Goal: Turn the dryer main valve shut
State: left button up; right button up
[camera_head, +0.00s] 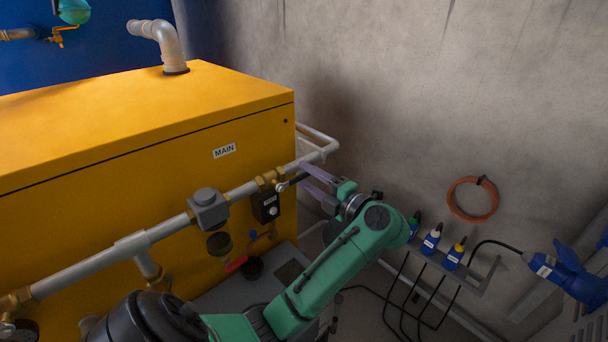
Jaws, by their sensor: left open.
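The yellow dryer cabinet (130,125) fills the left and carries a MAIN label (224,151) on its front. A grey pipe (95,263) runs along that front, with a brass valve (268,180) below and right of the label. A dark lever (296,179) sticks out from the valve to the right. My left gripper (308,178) is open, its two pale purple fingers pointing left at the lever's end. The lever end appears between or very close to the fingers; contact cannot be told. My right gripper is not in view.
A grey block fitting (208,208) and a black gauge box (266,206) sit on or by the pipe. A red lever (236,264) is lower down.

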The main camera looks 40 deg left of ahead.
pick_arm(q)
jog(key=shift+d, duration=0.15)
grip_shut()
jog(key=shift+r, duration=0.1)
dwell(1.1)
